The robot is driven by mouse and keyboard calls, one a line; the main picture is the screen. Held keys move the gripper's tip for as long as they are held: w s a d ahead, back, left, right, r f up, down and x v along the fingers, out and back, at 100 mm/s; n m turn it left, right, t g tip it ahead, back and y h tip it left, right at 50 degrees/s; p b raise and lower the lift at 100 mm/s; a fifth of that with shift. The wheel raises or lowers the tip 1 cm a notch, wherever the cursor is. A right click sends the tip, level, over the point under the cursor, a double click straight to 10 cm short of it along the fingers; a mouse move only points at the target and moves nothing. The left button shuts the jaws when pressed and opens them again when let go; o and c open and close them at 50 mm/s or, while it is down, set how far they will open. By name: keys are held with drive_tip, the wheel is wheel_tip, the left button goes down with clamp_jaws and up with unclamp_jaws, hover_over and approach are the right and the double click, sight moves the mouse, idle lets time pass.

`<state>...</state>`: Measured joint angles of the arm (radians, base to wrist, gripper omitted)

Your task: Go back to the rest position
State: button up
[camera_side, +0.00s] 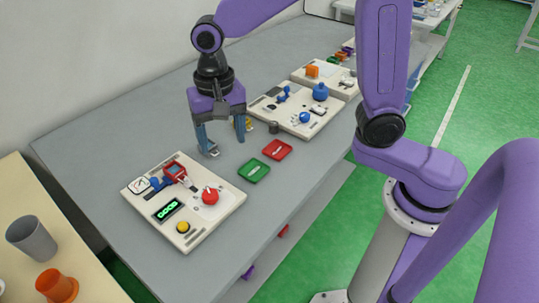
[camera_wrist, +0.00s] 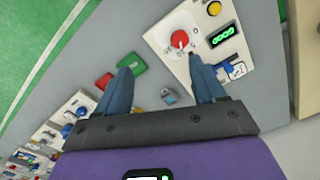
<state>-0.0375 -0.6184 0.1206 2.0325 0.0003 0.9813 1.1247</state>
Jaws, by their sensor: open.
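My gripper (camera_side: 223,142) hangs above the grey table (camera_side: 92,168), between the near white panel and the panels farther back. Its two blue fingers are spread apart with nothing between them in the side view. In the wrist view, my gripper (camera_wrist: 162,88) shows its fingers wide apart, with a small blue-grey object (camera_wrist: 168,96) on the table below, seen in the gap. The fingers look clear of that object in the wrist view; how far above it they are, I cannot tell.
The near white panel (camera_side: 138,207) carries a red knob, a yellow button and a green display. A green tray (camera_side: 254,170) and a red tray (camera_side: 277,150) lie to the gripper's right. Another panel (camera_side: 296,110) with blue parts stands behind. Bare table lies left of the gripper.

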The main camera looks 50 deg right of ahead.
drive_tip(key=s+d+n, duration=0.6)
drive_tip(key=s+n, duration=0.3)
drive_tip(key=s, duration=0.1)
drive_tip(key=s+d+f+n, duration=0.1)
drive_tip(key=s+d+n, duration=0.6)
drive_tip(key=s+n, duration=0.2)
drive_tip(key=shift+s+d, duration=0.3)
drive_tip(key=shift+s, duration=0.7)
idle(1.4)
